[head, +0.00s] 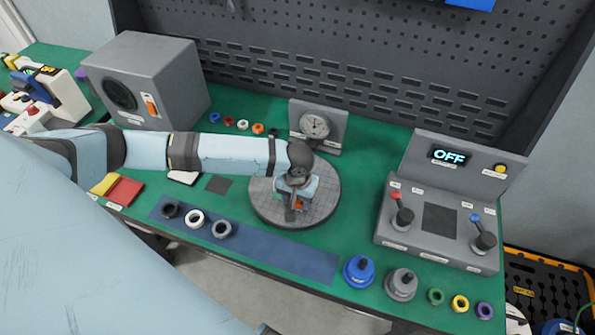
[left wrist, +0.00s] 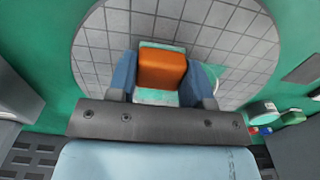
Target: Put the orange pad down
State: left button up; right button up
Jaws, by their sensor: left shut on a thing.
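My left gripper (head: 296,207) is over the round grey gridded plate (head: 325,185). It is shut on the orange pad, which shows as a small orange patch (head: 301,204) between the fingers. In the left wrist view the orange pad (left wrist: 162,70) lies between the two blue fingers of the gripper (left wrist: 165,78), with a pale green piece under it. The gridded plate (left wrist: 200,30) fills the background behind it. I cannot tell whether the pad touches the plate. My right gripper is not in view.
A gauge block (head: 318,126) stands just behind the plate. Rings lie on a dark blue mat (head: 290,255) in front. A control box with levers (head: 440,222) stands at the right, and a grey box (head: 150,80) at the back left. Red and yellow pads (head: 124,191) lie at the left.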

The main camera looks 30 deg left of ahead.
pick_arm(q)
jog(key=shift+f, duration=0.1)
jog(key=o, duration=1)
